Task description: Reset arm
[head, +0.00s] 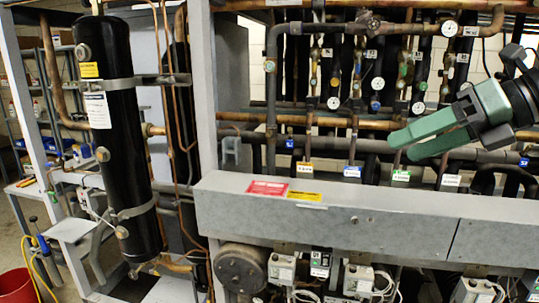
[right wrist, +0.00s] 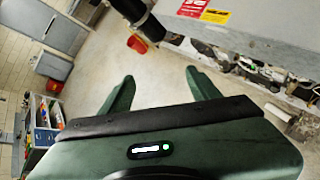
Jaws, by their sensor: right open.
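My right gripper (head: 398,147) is green and comes in from the right edge in the head view. It is in front of the copper pipes and gauges of the compressor rack, above the grey box beam (head: 380,226). Its two fingers point left and are apart, with nothing between them. The right wrist view also shows the open, empty fingers of the gripper (right wrist: 160,75), with bare floor beyond them. Part of my right arm shows behind the gripper at the right edge. My left gripper is in neither view.
A tall black cylinder (head: 118,150) stands at the left of the rack. Several round gauges and valves sit on the pipes behind my gripper. A red bucket (head: 17,286) stands on the floor at the lower left. Shelves (right wrist: 45,120) show at left in the right wrist view.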

